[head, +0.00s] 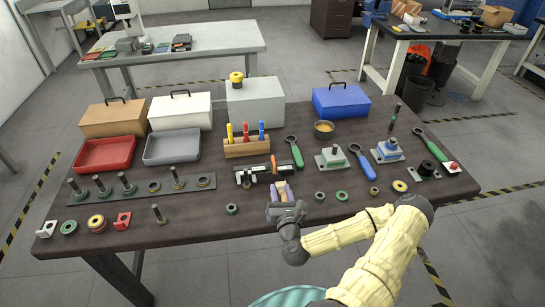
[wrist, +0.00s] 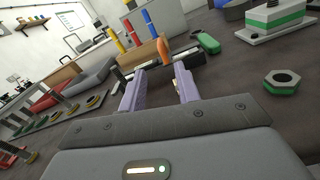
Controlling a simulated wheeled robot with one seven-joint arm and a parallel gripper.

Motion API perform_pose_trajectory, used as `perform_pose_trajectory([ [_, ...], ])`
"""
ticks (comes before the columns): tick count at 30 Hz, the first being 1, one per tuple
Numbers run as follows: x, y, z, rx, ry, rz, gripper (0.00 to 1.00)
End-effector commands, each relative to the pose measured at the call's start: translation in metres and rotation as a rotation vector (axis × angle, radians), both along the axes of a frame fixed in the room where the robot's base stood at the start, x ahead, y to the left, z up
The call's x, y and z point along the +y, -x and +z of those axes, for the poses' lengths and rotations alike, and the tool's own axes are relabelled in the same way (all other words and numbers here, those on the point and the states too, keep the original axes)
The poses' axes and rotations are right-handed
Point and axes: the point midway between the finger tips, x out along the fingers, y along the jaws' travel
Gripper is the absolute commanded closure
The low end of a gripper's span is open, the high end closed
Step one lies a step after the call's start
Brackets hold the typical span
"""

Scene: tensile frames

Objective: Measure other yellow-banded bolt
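My gripper (head: 283,191) has two purple fingers, spread apart with nothing visible between them; they also show in the wrist view (wrist: 160,78). Several upright bolts (head: 127,182) stand in a dark strip at the left. Another bolt (head: 177,178) stands farther right in that strip, and one (head: 158,213) stands in front of it. Their band colours are too small to tell surely.
A wooden block (head: 246,148) with coloured tools stands behind the device. Red (head: 104,155) and grey (head: 171,147) trays lie behind the strip. A green nut (head: 232,209) and a green-handled wrench (head: 296,154) lie near my gripper. Fixtures (head: 331,157) stand to the right.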

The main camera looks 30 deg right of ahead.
Motion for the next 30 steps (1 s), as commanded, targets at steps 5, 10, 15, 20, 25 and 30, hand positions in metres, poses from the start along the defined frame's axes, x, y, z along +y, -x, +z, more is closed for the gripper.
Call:
perform_pose_trajectory([
  [5,-0.008,-0.027,0.003,-0.002,0.004,-0.001,0.68],
  [10,-0.017,-0.055,0.003,-0.002,0.004,-0.001,0.68],
  [15,-0.024,-0.083,0.003,-0.002,0.004,0.0,0.68],
  [20,-0.031,-0.108,0.002,-0.002,0.003,0.001,0.68],
  [25,-0.039,-0.133,0.002,-0.001,0.001,0.0,0.68],
  [30,-0.044,-0.15,0.001,-0.001,0.001,0.001,0.68],
])
